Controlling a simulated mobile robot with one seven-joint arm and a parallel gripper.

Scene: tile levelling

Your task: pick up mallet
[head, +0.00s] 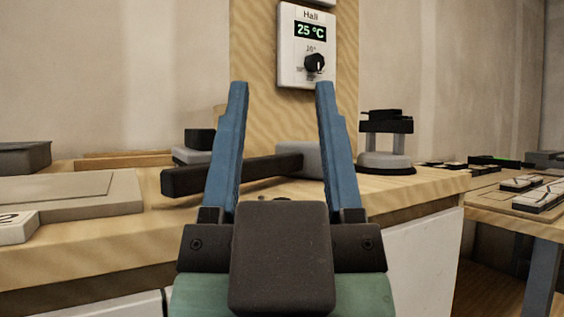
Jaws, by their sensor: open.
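The mallet lies on the wooden worktop, with a dark handle (186,181) at the left and a grey head (296,158) at the right. Its middle shows between the blue fingers of my gripper (281,92), and the left finger hides part of the handle. My gripper is open, with its two fingers wide apart and nothing held between them. The fingers stand in front of the mallet in the picture; I cannot tell how far the mallet is behind them.
A suction lifter-like tool (386,142) stands right of the mallet. A grey slab (70,192) and a small white block (17,227) lie at the left. A thermostat (307,47) hangs on the wooden panel behind. A lower table (487,207) with tiles is at the right.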

